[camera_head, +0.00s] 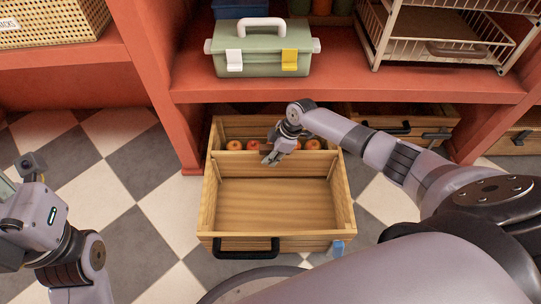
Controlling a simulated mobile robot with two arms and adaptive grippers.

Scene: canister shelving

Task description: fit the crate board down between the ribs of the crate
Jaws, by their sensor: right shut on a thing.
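The wooden crate (347,213) stands open on the floor in the middle of the head view, with a black handle on its near side. The crate board (316,163) is a light wooden panel lying across the crate's width, towards its far part. My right gripper (272,159) reaches in from the right and is shut on the board's upper edge near the middle, hiding part of it. I cannot tell from this view whether the board's ends sit between the ribs. My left gripper (30,166) is at the left edge, away from the crate; its jaws do not show clearly.
Several orange-red round fruits (234,145) lie behind the board. The near part of the crate is empty. A red shelf (350,91) overhangs behind, holding a green toolbox (262,62) and a wire rack (440,50). Another crate (405,122) stands below at right. Checkered floor is free at left.

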